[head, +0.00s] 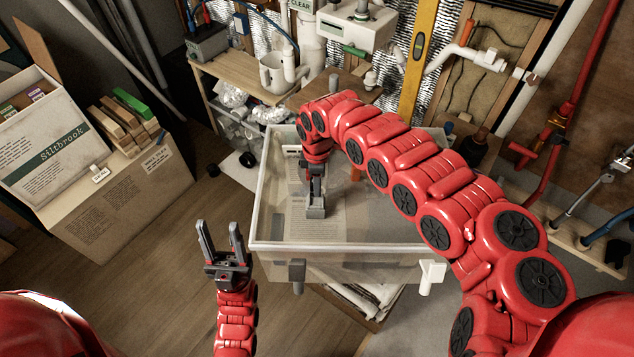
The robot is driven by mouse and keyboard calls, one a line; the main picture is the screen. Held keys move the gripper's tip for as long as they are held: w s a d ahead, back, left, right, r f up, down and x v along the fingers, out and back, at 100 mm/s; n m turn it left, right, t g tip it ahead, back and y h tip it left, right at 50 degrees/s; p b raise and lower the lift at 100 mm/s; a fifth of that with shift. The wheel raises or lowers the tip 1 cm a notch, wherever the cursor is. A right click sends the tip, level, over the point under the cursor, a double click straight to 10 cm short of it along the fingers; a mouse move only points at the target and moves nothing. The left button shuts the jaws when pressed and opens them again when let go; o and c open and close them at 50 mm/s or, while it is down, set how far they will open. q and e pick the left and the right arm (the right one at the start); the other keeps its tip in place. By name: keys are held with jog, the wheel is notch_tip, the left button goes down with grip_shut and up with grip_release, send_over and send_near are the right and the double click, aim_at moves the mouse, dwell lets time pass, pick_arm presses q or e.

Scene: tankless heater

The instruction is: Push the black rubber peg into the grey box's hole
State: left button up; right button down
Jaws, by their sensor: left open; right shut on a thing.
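My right gripper (316,209) reaches down into a clear, open-topped tub (262,240) in the middle of the head view. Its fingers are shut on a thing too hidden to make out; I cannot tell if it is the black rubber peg. My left gripper (222,236) is open and empty, fingers pointing up the picture, left of the tub's front corner. A dark grey box (208,43) with red and blue cables stands on the wooden bench at the back left. No hole shows clearly in it, and I cannot be sure it is the task's box.
A printed sheet (300,200) lies in the tub. Two small black round things (247,159) (213,170) lie to its left. A large cardboard box (110,200) stands at left. Wooden floor is free at lower left.

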dwell(0.4)
jog(key=shift+f+b, duration=1.3)
jog(key=shift+f, duration=0.4)
jog(key=shift+f+b, duration=0.75)
jog(key=shift+f, duration=0.25)
dwell(0.4)
jog(key=shift+c, duration=2.3)
grip_release()
